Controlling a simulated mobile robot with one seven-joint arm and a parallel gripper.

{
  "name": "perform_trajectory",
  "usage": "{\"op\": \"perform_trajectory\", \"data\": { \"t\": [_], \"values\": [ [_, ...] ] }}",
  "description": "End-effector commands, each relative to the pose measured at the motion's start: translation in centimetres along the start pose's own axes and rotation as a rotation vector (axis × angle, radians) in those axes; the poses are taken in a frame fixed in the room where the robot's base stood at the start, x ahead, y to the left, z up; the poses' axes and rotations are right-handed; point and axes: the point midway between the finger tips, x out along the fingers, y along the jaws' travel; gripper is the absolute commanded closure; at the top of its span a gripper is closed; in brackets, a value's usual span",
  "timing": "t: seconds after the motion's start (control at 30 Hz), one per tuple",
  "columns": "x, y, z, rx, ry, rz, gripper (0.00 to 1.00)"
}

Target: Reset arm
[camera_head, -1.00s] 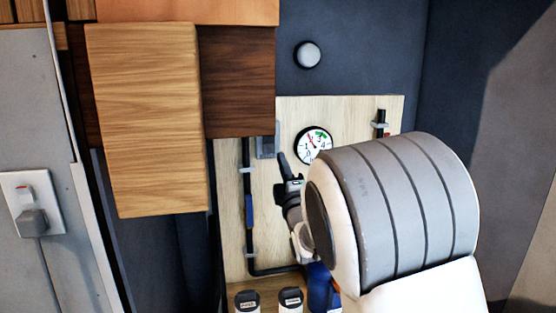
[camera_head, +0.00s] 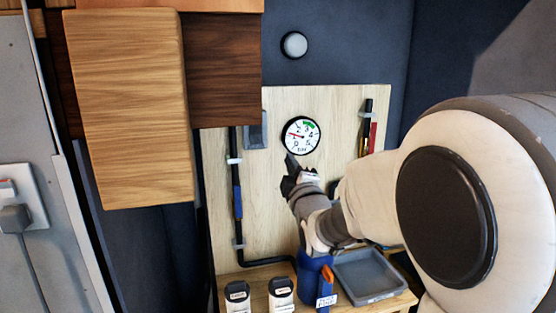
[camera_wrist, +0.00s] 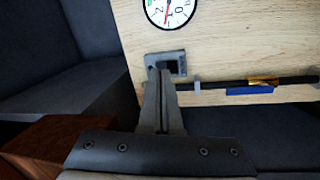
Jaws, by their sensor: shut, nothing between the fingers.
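My gripper (camera_head: 291,162) is in front of the light wooden panel in the head view, just below the round pressure gauge (camera_head: 300,135). In the wrist view my gripper (camera_wrist: 160,76) has its fingers together, with nothing between them. The fingertips overlap the lower edge of a grey metal plate (camera_wrist: 171,65) on the panel; I cannot tell whether they touch it. The gauge (camera_wrist: 169,10) also shows above the plate in the wrist view. My pale arm covers much of the right of the head view.
A wooden cabinet door (camera_head: 132,110) juts out at the upper left. A black pipe with a blue section (camera_head: 238,203) runs down the panel (camera_head: 270,200).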

Motion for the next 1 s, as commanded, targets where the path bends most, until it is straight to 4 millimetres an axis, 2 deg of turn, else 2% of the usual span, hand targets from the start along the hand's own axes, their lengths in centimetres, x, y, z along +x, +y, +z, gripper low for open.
{"op": "perform_trajectory", "data": {
  "t": [0.03,0.27,0.4,0.57,0.8,0.9,1.0],
  "values": [
    [-0.9,0.7,1.1,0.074,-0.036,-0.043,1.00],
    [-6.5,0.6,4.3,0.423,-0.221,-0.277,1.00],
    [-11.2,0.2,5.4,0.616,-0.355,-0.396,1.00],
    [-17.6,-0.4,6.0,0.815,-0.534,-0.512,1.00],
    [-28.3,-1.8,6.0,1.058,-0.860,-0.622,1.00],
    [-32.2,-2.3,5.9,1.127,-0.991,-0.639,1.00],
    [-35.1,-2.7,5.7,1.172,-1.093,-0.645,1.00]
  ]
}}
